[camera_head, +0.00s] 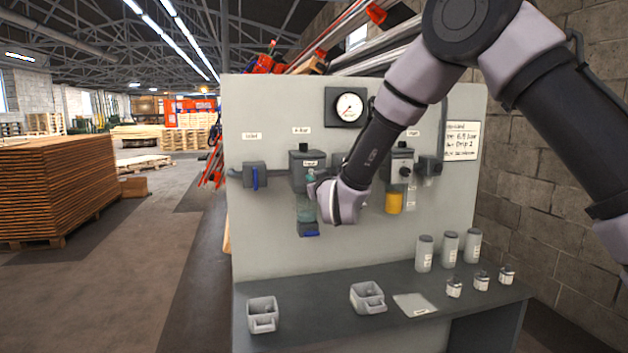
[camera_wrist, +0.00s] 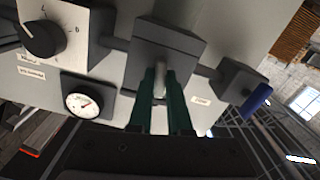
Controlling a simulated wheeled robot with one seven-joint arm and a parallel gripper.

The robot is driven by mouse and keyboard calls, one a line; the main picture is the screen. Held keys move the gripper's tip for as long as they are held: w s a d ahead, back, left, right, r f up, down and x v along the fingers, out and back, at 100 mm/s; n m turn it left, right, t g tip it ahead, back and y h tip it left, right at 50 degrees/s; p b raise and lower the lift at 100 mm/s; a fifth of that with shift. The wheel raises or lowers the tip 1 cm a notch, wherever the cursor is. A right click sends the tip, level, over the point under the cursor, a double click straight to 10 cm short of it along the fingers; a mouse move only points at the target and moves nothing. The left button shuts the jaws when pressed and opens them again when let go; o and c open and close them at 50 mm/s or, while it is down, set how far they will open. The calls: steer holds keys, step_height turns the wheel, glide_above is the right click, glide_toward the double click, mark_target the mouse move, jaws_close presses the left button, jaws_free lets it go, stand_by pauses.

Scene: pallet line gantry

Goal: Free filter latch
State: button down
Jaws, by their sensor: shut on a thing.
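The filter unit (camera_head: 308,159) is a dark grey block on the upright panel, with a greenish clear bowl (camera_head: 305,208) and a blue-based end (camera_head: 308,230) below it. In the wrist view the block's dark housing (camera_wrist: 163,45) is close ahead. My gripper (camera_head: 315,187) is at the front of the filter. Its two green fingers (camera_wrist: 162,95) are shut on a small light grey latch (camera_wrist: 160,78) that stands out from the housing. In the head view my wrist and the fingers hide the latch.
A blue-handled inlet valve (camera_head: 255,177) is left of the filter; a yellow-bowled unit (camera_head: 394,202) is right. A pressure gauge (camera_head: 350,107) is above. The shelf (camera_head: 320,296) below holds two grey trays (camera_head: 263,314), several bottles (camera_head: 449,248) and small jars. Open floor lies left.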

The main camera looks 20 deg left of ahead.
steer(key=shift+f+m, duration=0.1)
steer(key=shift+m, duration=1.1)
steer(key=c, duration=0.9)
jaws_free()
steer(key=shift+o, duration=0.2)
steer(key=v, duration=1.1)
steer(key=shift+a, duration=0.1)
